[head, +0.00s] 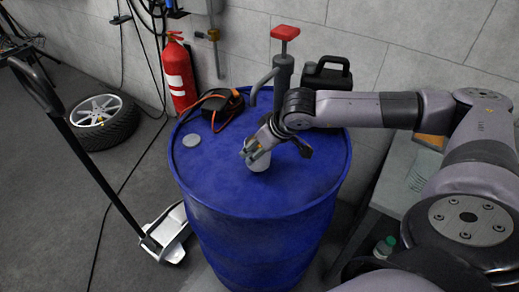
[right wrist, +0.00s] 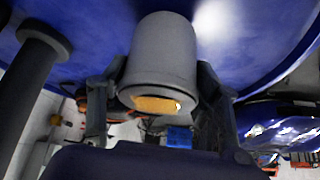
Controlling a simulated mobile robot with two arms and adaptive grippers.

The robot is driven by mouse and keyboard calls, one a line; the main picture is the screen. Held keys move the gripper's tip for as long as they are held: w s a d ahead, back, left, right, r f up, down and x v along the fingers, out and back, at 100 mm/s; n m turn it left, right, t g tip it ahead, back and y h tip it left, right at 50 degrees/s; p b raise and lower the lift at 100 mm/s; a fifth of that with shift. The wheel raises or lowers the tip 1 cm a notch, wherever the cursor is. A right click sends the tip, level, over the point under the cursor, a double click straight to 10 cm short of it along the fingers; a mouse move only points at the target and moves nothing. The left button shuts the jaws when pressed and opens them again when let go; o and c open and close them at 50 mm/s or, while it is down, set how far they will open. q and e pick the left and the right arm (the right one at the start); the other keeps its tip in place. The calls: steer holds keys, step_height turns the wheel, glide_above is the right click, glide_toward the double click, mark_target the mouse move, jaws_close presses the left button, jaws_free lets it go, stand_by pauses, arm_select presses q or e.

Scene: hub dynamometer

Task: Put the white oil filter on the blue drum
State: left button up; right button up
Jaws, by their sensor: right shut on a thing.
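The white oil filter (head: 259,164) is at the top of the blue drum (head: 240,195), a little left of the hand pump. My right gripper (head: 254,150) reaches in from the right and is shut on the filter. In the right wrist view the filter (right wrist: 163,55) sits between the two fingers (right wrist: 155,95), with the blue drum top behind it. I cannot tell whether the filter's base touches the drum. My left gripper is not in view.
On the drum are a pump with a red handle (head: 285,33), a black device with orange cables (head: 222,104) and a grey cap (head: 191,140). A black canister (head: 327,75) stands behind. The drum's front top is clear. A fire extinguisher (head: 180,75) stands behind left.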

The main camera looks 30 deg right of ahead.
steer(key=shift+w+f, duration=0.15)
steer(key=shift+f, duration=0.5)
steer(key=shift+f, duration=0.2)
steer(key=o, duration=1.4)
steer(key=shift+r, duration=0.15)
steer(key=shift+r, duration=0.25)
steer(key=b+v, duration=0.1)
steer(key=v, duration=1)
steer(key=shift+s+r, duration=0.25)
steer(key=shift+s, duration=0.15)
